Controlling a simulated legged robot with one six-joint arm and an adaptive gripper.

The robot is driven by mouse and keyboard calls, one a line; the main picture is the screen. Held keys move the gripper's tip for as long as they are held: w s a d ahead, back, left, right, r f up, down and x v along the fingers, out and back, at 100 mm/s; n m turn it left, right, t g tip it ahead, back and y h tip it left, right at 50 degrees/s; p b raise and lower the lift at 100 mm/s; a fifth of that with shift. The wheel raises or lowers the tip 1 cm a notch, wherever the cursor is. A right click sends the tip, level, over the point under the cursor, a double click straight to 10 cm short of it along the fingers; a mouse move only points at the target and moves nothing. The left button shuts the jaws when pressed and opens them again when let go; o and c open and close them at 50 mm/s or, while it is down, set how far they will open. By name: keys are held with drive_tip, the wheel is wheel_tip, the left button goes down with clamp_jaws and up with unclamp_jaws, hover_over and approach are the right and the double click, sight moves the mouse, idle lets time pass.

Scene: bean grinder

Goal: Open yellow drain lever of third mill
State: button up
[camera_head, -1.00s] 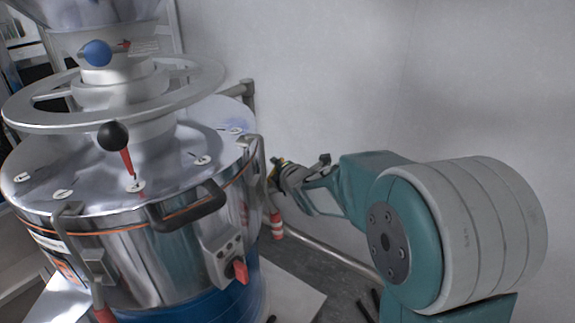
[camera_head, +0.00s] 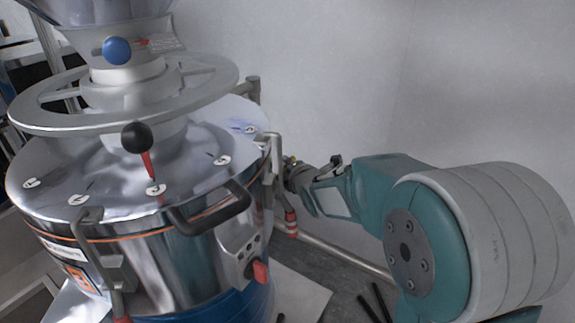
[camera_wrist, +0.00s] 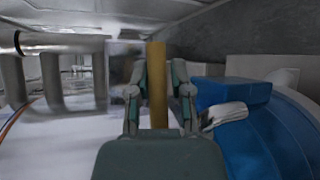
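The steel mill (camera_head: 140,250) stands at the left in the head view, with a blue base. My gripper (camera_head: 290,172) is at the mill's right side, partly hidden behind its rim and clamp. In the wrist view, the yellow drain lever (camera_wrist: 157,85) stands upright between the two fingers of my gripper (camera_wrist: 160,88). The left finger is very close to the lever, and a narrow gap shows on the right. My gripper looks partly open around the lever. The lever's lower end is hidden behind my gripper's palm.
A blue housing (camera_wrist: 235,95) is close on the right in the wrist view, with a pale handle-like part (camera_wrist: 226,114) beside the right finger. A black handle (camera_head: 208,212) and a red switch (camera_head: 260,271) stick out from the mill. A grey wall (camera_head: 330,70) stands behind.

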drive_tip(key=shift+o, duration=1)
drive_tip(key=shift+f, duration=0.15)
drive_tip(key=v, duration=1.2)
